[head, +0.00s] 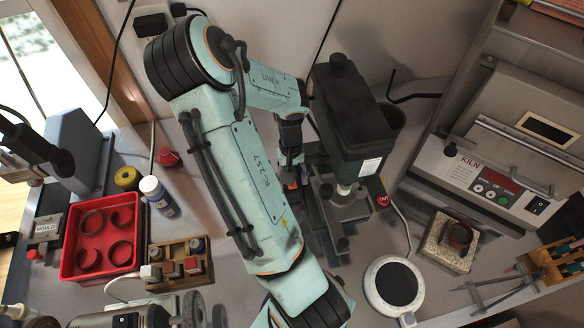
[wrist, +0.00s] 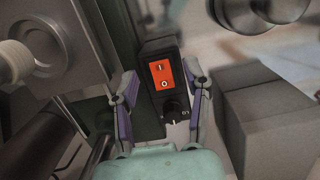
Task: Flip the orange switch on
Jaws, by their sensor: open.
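The orange switch (wrist: 163,75) is a rocker marked I and O on a black box (wrist: 149,49), near the middle of the wrist view. My gripper (wrist: 166,87) is open and empty, with one purple-padded finger on each side of the box around the switch. I cannot tell whether the fingers touch the box. A black knob (wrist: 176,109) sits just below the switch. In the head view my gripper (head: 291,178) points down beside the green drill press (head: 352,120); the switch is mostly hidden there. I cannot tell which way the rocker is pressed.
The press table (head: 346,202) stands right of my gripper. A grey block (wrist: 270,125) is close on the right in the wrist view. A kiln (head: 490,175) stands at right, a red tray (head: 82,268) of rings at left. A round white-rimmed plate (head: 372,293) lies in front.

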